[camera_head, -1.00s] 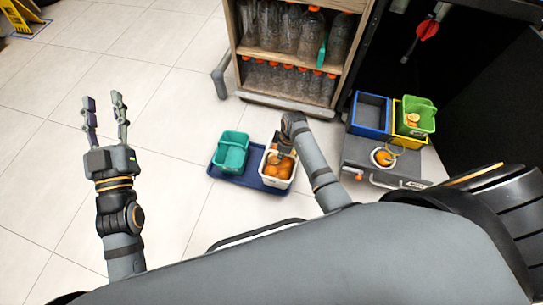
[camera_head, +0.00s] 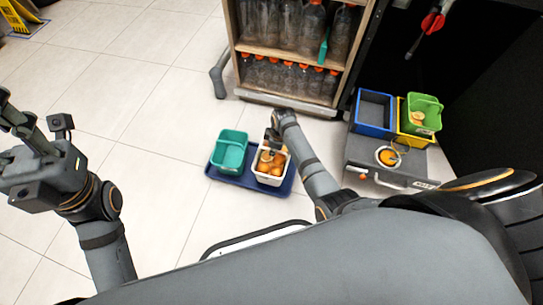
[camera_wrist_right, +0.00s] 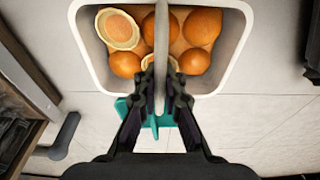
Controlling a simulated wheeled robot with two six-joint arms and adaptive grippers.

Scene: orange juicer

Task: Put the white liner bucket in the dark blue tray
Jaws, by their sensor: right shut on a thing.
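The white liner bucket (camera_head: 273,180) holds several oranges and shows over the right part of the dark blue tray (camera_head: 224,178) in the head view. My right gripper (camera_head: 272,138) is above the bucket, shut on its upright handle. In the right wrist view, the bucket's white rim (camera_wrist_right: 87,50) surrounds the oranges, and the gripper (camera_wrist_right: 166,85) pinches the handle. I cannot tell whether the bucket's base touches the tray. My left gripper (camera_head: 42,125) is open and empty at the left edge, far from the tray.
A teal basket (camera_head: 230,153) occupies the tray's left part. A bottle shelf (camera_head: 290,97) stands behind. At right, a grey unit (camera_head: 365,155) carries blue (camera_head: 374,112), yellow (camera_head: 403,138) and green containers (camera_head: 424,110). Floor left of the tray is clear.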

